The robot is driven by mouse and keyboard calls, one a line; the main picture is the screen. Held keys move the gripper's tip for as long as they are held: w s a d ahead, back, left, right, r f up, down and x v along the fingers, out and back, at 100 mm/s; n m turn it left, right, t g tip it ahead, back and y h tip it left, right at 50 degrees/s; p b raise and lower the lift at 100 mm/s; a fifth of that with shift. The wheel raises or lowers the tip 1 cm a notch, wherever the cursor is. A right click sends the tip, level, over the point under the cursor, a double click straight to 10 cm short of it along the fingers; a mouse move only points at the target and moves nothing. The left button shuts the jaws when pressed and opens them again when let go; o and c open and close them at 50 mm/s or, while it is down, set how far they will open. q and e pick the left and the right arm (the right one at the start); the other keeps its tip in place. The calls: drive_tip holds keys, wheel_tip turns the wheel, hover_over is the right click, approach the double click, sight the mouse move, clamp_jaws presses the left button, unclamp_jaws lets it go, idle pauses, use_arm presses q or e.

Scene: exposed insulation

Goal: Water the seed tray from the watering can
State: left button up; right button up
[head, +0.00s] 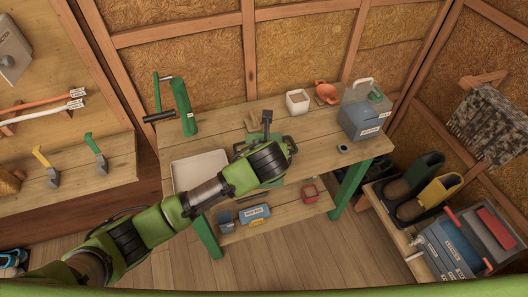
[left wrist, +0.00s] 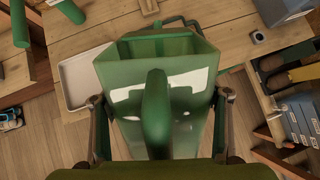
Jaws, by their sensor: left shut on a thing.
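The watering can is green with an open top and fills the middle of the left wrist view (left wrist: 115,85). Its handle rises toward the camera. My left gripper (left wrist: 160,125) has a finger on each side of the can and is shut on it. In the head view my left gripper (head: 275,172) is over the bench's front edge and mostly hides the can. A pale shallow tray (head: 197,158), likely the seed tray, lies on the bench left of the gripper; it also shows in the left wrist view (left wrist: 76,68). My right gripper is not in view.
A white pot (head: 298,103), an orange pot (head: 326,91) and a grey-blue box (head: 362,120) stand on the bench's right part. A green upright tool (head: 184,108) stands behind the tray. Boots (head: 438,190) and a toolbox (head: 450,247) are at right.

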use_arm(q)
drive_tip(key=shift+w+r+g, duration=0.25)
drive_tip(key=shift+w+g, duration=0.05)
drive_tip(key=shift+w+r, duration=0.1)
drive_tip(key=shift+w, duration=0.15)
drive_tip(key=shift+g, duration=0.3)
drive_tip(key=shift+w, duration=0.3)
drive_tip(key=shift+w+g, duration=0.9)
drive_tip(key=shift+g, duration=0.2)
